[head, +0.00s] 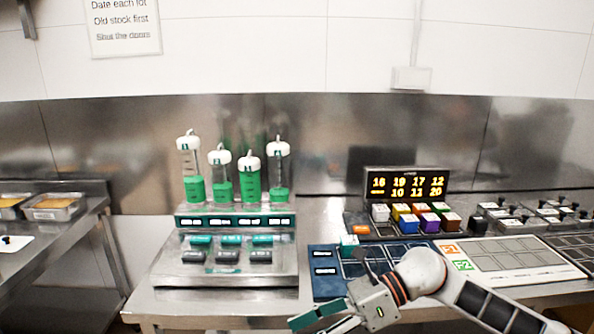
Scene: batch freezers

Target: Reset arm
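My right arm comes in from the lower right, over the front of the steel counter (225,307). Its gripper (322,322) points to the lower left, past the counter's front edge. A teal-and-grey finger shows, and the other is partly cut off by the bottom of the picture. I see nothing clearly held, and the gap between the fingertips cannot be judged. My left gripper is not in view.
A dispenser (225,270) with several green-filled cylinders stands left of the gripper. A dark blue tray (325,285) lies behind the arm, with a teal-and-white block (348,244) at its back. Coloured cubes (415,217) stand before a number display (406,184). Pans (54,207) are far left.

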